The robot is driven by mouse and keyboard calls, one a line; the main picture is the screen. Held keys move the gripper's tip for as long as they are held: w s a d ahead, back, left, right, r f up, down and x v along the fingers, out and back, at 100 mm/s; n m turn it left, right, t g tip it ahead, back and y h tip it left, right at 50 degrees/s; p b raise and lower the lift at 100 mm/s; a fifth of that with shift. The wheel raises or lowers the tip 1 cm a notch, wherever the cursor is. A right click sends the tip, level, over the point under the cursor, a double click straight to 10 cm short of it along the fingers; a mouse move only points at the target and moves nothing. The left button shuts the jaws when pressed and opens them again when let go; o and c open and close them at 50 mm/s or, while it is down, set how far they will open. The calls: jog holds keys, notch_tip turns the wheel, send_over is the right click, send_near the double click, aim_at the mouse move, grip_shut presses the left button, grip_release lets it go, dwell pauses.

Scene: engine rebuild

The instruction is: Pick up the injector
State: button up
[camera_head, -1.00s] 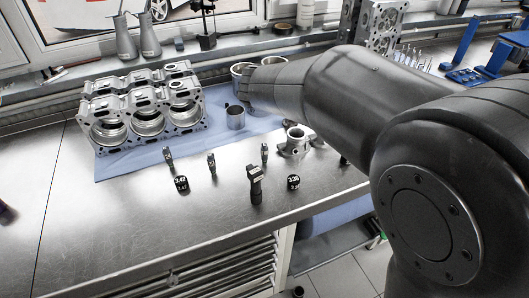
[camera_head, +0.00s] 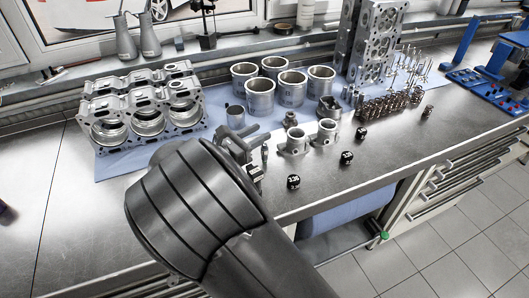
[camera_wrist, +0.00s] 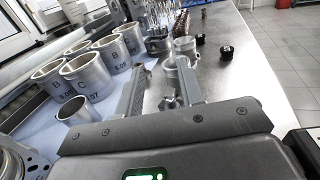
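My gripper (camera_wrist: 160,68) is low over the bench with its two fingers apart. In the head view, my gripper (camera_head: 245,140) is partly hidden behind my arm, left of the piston parts. A slim dark upright piece (camera_head: 265,153), which looks like an injector, stands close beside the gripper. A larger dark part (camera_head: 256,185) shows only in part at the edge of my arm. In the wrist view, a small dark metal piece (camera_wrist: 169,102) shows between the fingers near the palm. I cannot tell whether it is the injector or whether the fingers touch it.
Several cylinder liners (camera_head: 243,75) stand behind the gripper on blue cloth. The engine block (camera_head: 142,112) is at left. Two piston parts (camera_head: 297,143) (camera_head: 327,132) stand just right of the gripper. Small black labelled pieces (camera_head: 293,182) lie near the front edge. Free bench is at far left.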

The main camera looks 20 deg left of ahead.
aim_at(263, 146)
jog(key=f, duration=0.6)
jog(key=shift+w+d, duration=0.2)
jog(key=shift+w, duration=0.05)
jog(key=shift+w+d+r, duration=0.1)
jog(key=shift+w+d, duration=0.25)
jog(key=shift+w, duration=0.3)
jog(key=shift+w+d, duration=0.2)
jog(key=shift+w, duration=0.25)
grip_shut()
